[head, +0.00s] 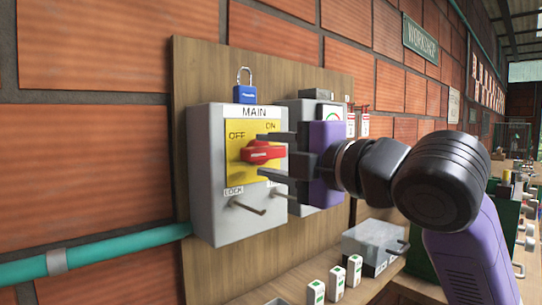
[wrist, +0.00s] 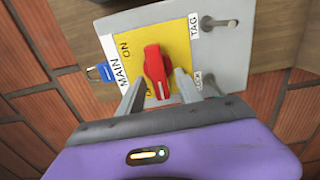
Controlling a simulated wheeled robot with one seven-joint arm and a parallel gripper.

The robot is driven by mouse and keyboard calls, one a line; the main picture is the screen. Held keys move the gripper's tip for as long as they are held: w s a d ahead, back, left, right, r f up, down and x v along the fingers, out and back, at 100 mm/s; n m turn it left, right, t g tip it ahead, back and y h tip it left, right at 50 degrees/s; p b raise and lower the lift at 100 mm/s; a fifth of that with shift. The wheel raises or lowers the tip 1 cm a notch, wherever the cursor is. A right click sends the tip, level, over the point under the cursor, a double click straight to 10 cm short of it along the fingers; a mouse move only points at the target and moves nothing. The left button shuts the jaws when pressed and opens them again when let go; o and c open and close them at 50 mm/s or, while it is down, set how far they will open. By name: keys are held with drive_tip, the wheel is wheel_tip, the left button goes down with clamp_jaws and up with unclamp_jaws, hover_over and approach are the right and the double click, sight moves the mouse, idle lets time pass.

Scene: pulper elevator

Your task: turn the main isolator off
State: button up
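The main isolator is a grey box (head: 207,170) marked MAIN, with a yellow plate (head: 238,177) lettered OFF at upper left and ON at upper right. Its red handle (head: 262,152) lies about level across the plate. In the wrist view the red handle (wrist: 155,66) stands lengthwise, with a white line on its lower end. My gripper (head: 268,155) is open, its fingers pointing at the plate. In the wrist view my gripper (wrist: 160,82) has one finger on each side of the handle's lower end. I cannot tell whether either finger touches it.
A blue padlock (head: 245,88) sits on top of the box. A peg (head: 248,208) sticks out below the plate. A second grey box (head: 300,112) with a dial is close on the right, partly hidden by my gripper. Small white-green blocks (head: 337,281) stand below.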

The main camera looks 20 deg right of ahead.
drive_tip(key=v, duration=0.7)
drive_tip(key=shift+s+b, duration=0.3)
drive_tip(key=shift+s, duration=0.05)
drive_tip(key=shift+d, duration=0.1)
